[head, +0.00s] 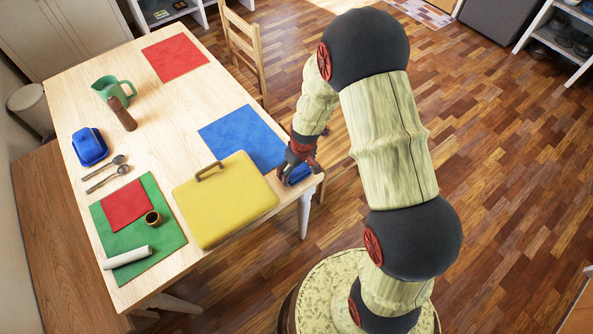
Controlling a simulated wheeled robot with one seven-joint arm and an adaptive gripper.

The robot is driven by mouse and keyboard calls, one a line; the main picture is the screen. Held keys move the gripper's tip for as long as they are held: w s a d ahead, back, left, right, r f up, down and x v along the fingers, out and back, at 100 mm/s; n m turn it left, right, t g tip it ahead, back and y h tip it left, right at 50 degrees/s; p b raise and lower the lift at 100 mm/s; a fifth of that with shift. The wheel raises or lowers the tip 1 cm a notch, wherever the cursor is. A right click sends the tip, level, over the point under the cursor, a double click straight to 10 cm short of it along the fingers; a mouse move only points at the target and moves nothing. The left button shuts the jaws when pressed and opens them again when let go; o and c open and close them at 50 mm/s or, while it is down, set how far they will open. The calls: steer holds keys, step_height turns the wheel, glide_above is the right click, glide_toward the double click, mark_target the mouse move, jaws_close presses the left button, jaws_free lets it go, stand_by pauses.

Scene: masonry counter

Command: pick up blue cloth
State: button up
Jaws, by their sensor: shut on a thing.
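A small piece of blue cloth (299,175) shows at the table's right edge, directly under my gripper. My gripper (292,172) points down there and is shut on this cloth. The fingers hide part of the cloth, and I cannot tell whether it still touches the table. A larger flat blue mat (240,135) lies on the table just left of my gripper, its right part partly hidden by the gripper and the yellow case.
A yellow case with a handle (225,205) lies left of my gripper. A green mat (170,220) bears a red cloth (125,205), a small cup (152,218) and a white roll (127,257). A wooden chair (243,45) stands behind the table (165,130).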

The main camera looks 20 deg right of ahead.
steer(key=shift+r, duration=0.4)
step_height(320, 180, up, 2)
steer(key=shift+w+r+p, duration=0.1)
steer(key=shift+r+p, duration=0.05)
steer(key=shift+p, duration=0.35)
steer(key=s+r+p, duration=0.2)
steer(key=s+r, duration=0.7)
steer(key=s, duration=0.5)
steer(key=shift+d+r+p, duration=0.2)
steer(key=shift+r+p, duration=0.15)
steer(key=shift+r, duration=0.05)
steer(key=shift+o, duration=0.5)
steer(key=shift+s, duration=0.1)
steer(key=shift+c, duration=0.5)
steer(key=c, duration=0.3)
